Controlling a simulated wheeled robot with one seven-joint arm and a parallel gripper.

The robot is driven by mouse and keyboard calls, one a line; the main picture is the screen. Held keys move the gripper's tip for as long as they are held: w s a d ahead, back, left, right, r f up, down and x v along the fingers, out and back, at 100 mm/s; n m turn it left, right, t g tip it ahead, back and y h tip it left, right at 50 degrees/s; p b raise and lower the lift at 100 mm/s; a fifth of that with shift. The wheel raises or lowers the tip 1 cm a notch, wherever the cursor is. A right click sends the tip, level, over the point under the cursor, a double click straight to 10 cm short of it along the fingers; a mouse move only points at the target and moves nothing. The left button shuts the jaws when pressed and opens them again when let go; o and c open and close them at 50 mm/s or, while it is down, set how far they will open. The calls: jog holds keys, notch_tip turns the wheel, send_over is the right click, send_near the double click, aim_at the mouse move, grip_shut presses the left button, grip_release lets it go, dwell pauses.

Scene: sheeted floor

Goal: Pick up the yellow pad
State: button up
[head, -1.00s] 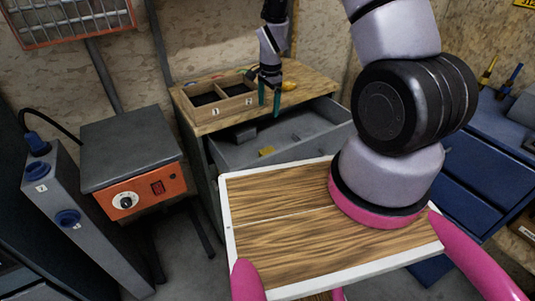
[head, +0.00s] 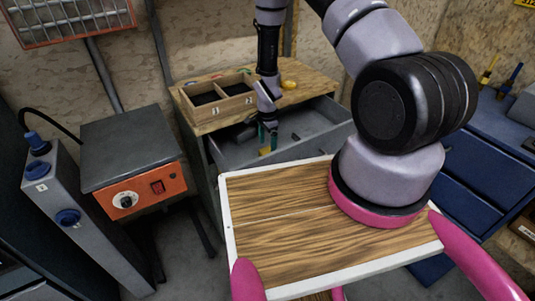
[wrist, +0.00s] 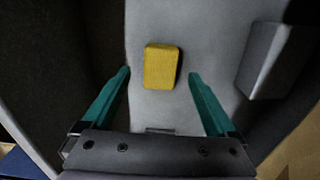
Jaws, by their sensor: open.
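The yellow pad (wrist: 161,67) lies on the grey floor of the open drawer, seen in the wrist view ahead of and between the fingertips. In the head view the pad (head: 265,151) shows small beside my gripper, partly hidden by it. My gripper (wrist: 160,78) has two green fingers spread apart with nothing between them touching the pad. In the head view my gripper (head: 268,138) points down into the drawer (head: 310,126). I cannot tell the exact height of the fingertips above the drawer floor.
A grey block (wrist: 270,60) lies in the drawer to the right of the pad in the wrist view. Drawer walls stand close around my gripper. A wooden two-compartment box (head: 217,100) and a yellow-orange item (head: 289,85) sit on the cabinet top.

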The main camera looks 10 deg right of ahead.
aim_at(267, 150)
notch_tip(267, 150, down, 2)
jog(key=shift+f, duration=0.15)
grip_shut()
notch_tip(267, 150, up, 10)
dwell(0.7)
